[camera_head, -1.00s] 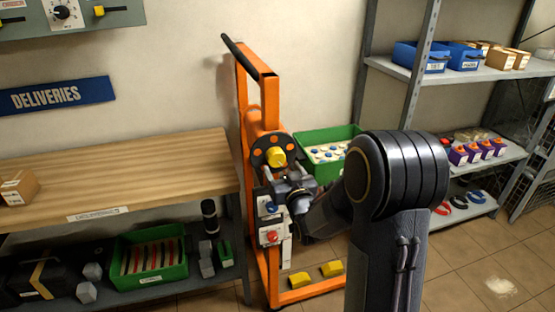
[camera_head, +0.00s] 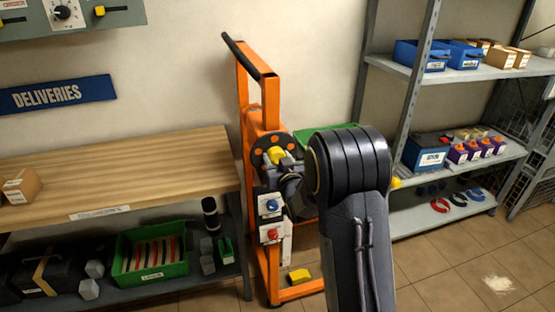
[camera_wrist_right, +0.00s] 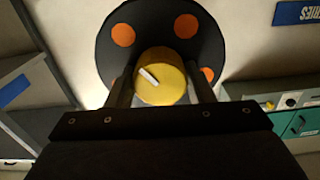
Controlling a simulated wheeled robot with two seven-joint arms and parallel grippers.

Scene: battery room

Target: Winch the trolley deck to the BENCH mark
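The orange trolley (camera_head: 243,95) stands upright at the right end of the bench (camera_head: 120,175). Its black winch disc (camera_wrist_right: 105,60) has orange dots and a yellow hub knob (camera_wrist_right: 162,85) with a white stripe. My right gripper (camera_wrist_right: 162,92) has one finger on each side of the knob, with no gap seen, and appears shut on it. In the head view the yellow knob (camera_head: 275,154) shows beside my fingers. A green crate (camera_head: 325,131) shows behind my right arm; the deck and any BENCH mark are hidden. My left gripper is out of view.
A grey shelf unit (camera_head: 480,73) with blue bins and batteries stands on the right. The bench's lower shelf holds a green tray (camera_head: 150,274). Tiled floor (camera_head: 450,265) is open at the lower right.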

